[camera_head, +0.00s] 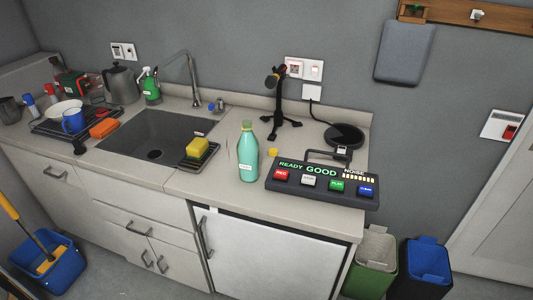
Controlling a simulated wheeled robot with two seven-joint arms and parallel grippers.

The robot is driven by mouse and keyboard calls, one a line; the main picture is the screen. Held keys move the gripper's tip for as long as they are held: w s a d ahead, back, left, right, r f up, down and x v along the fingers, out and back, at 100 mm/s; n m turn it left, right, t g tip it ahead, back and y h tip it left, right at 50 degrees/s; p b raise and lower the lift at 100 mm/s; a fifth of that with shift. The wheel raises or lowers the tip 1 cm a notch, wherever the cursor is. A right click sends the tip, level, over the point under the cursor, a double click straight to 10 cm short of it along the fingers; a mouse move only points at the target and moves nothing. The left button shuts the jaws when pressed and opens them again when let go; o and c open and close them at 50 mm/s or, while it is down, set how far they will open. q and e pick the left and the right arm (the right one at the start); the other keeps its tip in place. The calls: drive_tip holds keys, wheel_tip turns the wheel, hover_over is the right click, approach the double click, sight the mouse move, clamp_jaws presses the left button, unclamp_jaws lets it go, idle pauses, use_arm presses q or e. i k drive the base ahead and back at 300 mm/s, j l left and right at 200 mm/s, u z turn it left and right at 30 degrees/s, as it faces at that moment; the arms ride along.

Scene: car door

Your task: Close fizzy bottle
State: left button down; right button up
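Neither of my grippers is in view.
The button box (322,178) with lit text sits at the counter's front right. A black microphone stand (278,105) and a round black pad (344,134) are behind. A yellow sponge (197,147) lies by the sink (150,138). Counter (215,182) is bare left of the bottle.

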sight(248, 148)
drive_tip(key=j+z, duration=0.25)
drive_tip(key=j, duration=1.8)
